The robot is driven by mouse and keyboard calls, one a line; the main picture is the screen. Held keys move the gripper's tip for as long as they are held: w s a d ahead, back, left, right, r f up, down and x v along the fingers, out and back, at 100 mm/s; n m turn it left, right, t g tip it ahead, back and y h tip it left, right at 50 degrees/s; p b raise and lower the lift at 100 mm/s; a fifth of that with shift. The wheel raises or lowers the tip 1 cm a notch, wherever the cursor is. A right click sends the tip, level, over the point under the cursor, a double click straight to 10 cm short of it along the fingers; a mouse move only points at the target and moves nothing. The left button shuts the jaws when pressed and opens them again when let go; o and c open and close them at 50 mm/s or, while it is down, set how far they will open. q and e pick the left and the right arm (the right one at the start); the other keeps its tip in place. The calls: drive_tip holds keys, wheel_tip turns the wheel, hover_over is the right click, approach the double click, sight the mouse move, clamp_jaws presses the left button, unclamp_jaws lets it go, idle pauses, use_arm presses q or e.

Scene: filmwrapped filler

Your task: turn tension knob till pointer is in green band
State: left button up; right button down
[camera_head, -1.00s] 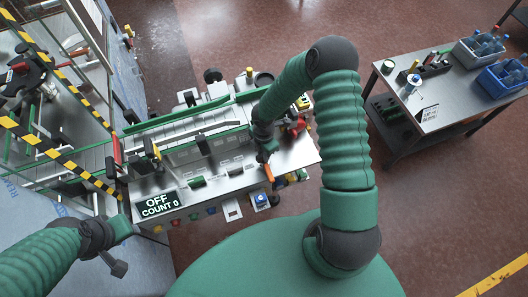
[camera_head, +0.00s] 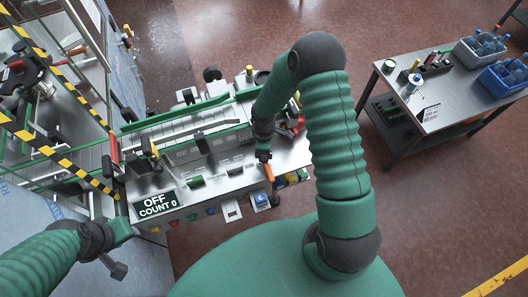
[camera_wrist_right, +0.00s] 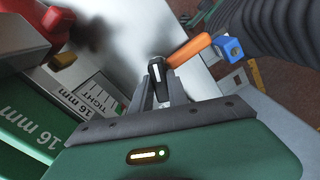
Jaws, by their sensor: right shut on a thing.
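My right gripper (camera_wrist_right: 163,88) is shut on a black knob (camera_wrist_right: 157,70) with a white mark, in the right wrist view. An orange handle (camera_wrist_right: 188,50) extends up and right beside it. A white scale card (camera_wrist_right: 97,96) reading "TIGHT" lies to the left; neither a pointer nor a green band can be made out. In the head view the right gripper (camera_head: 263,156) is at the right end of the machine's bench (camera_head: 225,190), by the orange handle (camera_head: 268,172). My left gripper (camera_head: 118,269) is at lower left, away from the bench; its jaws are unclear.
A display (camera_head: 157,204) reads "OFF COUNT 0" at the bench's front left. Red parts (camera_head: 292,130) stand close right of the right gripper. Yellow-black striped bars (camera_head: 62,160) stand at left.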

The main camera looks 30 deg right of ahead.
drive_tip(key=shift+w+r+m, duration=0.1)
drive_tip(key=shift+w+m, duration=0.05)
drive_tip(key=shift+m, duration=0.45)
drive_tip(key=c, duration=1.5)
unclamp_jaws()
drive_tip(key=shift+o, duration=1.1)
wheel_tip(320, 180, up, 17)
drive_tip(key=b, duration=0.2)
drive_tip(key=shift+f, duration=0.2)
drive_tip(key=shift+w, duration=0.1)
